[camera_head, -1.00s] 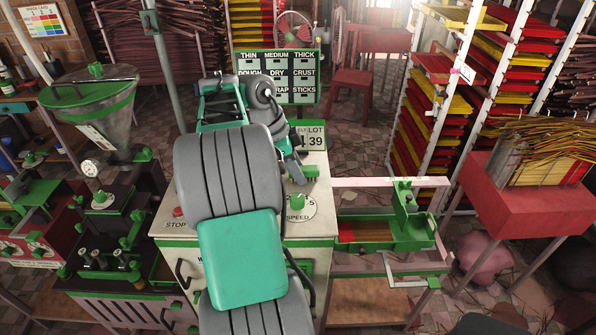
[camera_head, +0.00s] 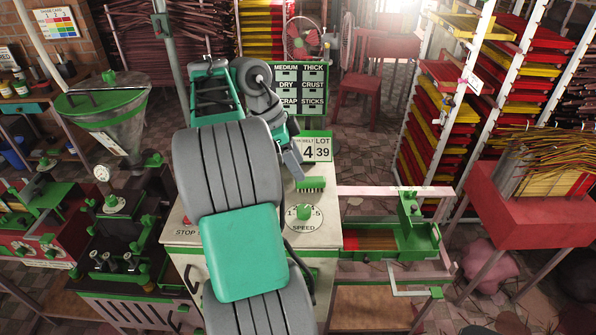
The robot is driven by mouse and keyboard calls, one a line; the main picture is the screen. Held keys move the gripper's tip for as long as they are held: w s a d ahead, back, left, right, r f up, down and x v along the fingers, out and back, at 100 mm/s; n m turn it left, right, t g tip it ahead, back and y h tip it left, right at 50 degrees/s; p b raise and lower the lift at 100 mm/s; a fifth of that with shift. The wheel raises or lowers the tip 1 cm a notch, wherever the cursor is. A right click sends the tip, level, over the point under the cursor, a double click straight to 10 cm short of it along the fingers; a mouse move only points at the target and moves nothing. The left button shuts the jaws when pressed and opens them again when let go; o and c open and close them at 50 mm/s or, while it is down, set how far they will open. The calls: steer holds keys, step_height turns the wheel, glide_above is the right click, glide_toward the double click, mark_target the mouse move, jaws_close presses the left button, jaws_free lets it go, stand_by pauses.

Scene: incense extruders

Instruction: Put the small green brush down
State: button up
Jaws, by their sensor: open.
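The small green brush (camera_head: 310,184) lies on the pale top of the machine cabinet, bristles toward the front, just behind the speed dial. My gripper (camera_head: 293,166) is just behind and to the left of the brush, pointing down toward the cabinet top. It looks apart from the brush, and nothing shows between its fingers. The fingers are small and partly in shadow here. My own arm covers much of the cabinet's front and left side.
The speed dial (camera_head: 304,212) and a 4 / LOT 39 sign (camera_head: 315,148) flank the brush. A green board of labelled pockets (camera_head: 300,88) stands behind. A green tray rig (camera_head: 405,237) projects right. A hopper (camera_head: 108,115) stands left.

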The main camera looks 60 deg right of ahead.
steer(key=w+a+n, duration=0.1)
steer(key=w+n, duration=0.1)
steer(key=w+a+r+n+t+h, duration=0.1)
steer(key=w+a+n, duration=0.1)
steer(key=w+a+r+n, duration=0.1)
steer(key=w+a+n, duration=0.1)
steer(key=shift+w+a+n+t+h, duration=0.25)
steer(key=shift+w+n+t+h, duration=0.05)
steer(key=shift+n, duration=0.1)
steer(key=w+a+n+t, duration=0.2)
steer(key=w+a+n, duration=0.1)
steer(key=a+n, duration=0.3)
steer(key=w+a+n+t, duration=0.2)
steer(key=w+a+n, duration=0.2)
steer(key=a, duration=0.4)
steer(key=s+a+f+n+t+y, duration=0.1)
steer(key=a+f+n+y, duration=0.1)
steer(key=a+n, duration=0.4)
steer(key=s+a+f+n+t+y, duration=0.1)
steer(key=a+f+n, duration=0.2)
steer(key=a+n, duration=0.4)
steer(key=a, duration=0.8)
steer(key=shift+a+f+t+y, duration=0.3)
steer(key=shift+f+y, duration=0.1)
steer(key=shift+s, duration=0.1)
